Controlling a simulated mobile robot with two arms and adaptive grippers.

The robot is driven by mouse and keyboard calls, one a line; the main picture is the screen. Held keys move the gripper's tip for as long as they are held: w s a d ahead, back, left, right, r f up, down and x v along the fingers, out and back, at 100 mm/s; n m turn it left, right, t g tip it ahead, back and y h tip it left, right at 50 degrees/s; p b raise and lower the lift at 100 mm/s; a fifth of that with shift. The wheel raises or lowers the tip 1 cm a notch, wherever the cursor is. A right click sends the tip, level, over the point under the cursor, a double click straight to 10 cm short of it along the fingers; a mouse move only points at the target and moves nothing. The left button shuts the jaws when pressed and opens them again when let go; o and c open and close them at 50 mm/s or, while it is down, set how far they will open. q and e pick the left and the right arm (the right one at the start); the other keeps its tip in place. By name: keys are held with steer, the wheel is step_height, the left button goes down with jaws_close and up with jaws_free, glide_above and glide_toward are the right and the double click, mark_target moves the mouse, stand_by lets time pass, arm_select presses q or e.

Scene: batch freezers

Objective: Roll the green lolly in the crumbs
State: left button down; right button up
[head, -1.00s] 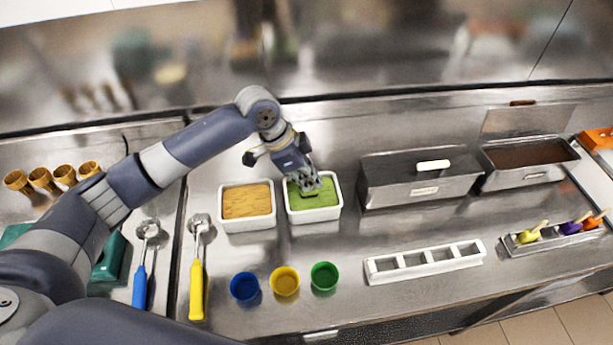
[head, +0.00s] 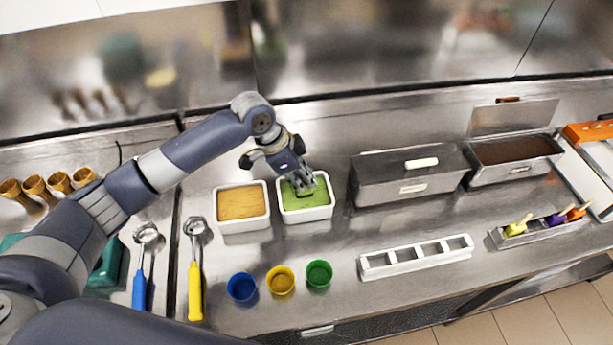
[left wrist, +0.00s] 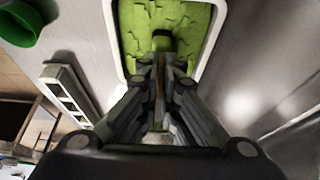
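The green lolly (head: 518,228) stands in a metal holder (head: 541,234) at the right of the counter, its pale stick slanting up. Brown crumbs (head: 513,150) fill an open metal bin (head: 516,173) at the back right. My left gripper (head: 303,187) points down over a white tub (head: 306,215) of green ice cream (head: 318,194), far left of the lolly and bin. In the left wrist view my left fingers (left wrist: 161,62) are close together over the green surface. A dark block shows at their tips; I cannot tell whether they grip anything. My right gripper is not in view.
A tub of orange ice cream (head: 242,202) stands beside the green one. A lidded metal box (head: 408,178) stands between the tubs and the crumb bin. An empty white rack (head: 417,258), coloured cups (head: 281,281) and two scoops (head: 195,285) lie nearer the front edge.

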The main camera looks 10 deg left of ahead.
arm_select(q)
steer(key=shift+r+p, duration=2.55)
steer(key=shift+r, duration=0.35)
steer(key=shift+r, duration=2.5)
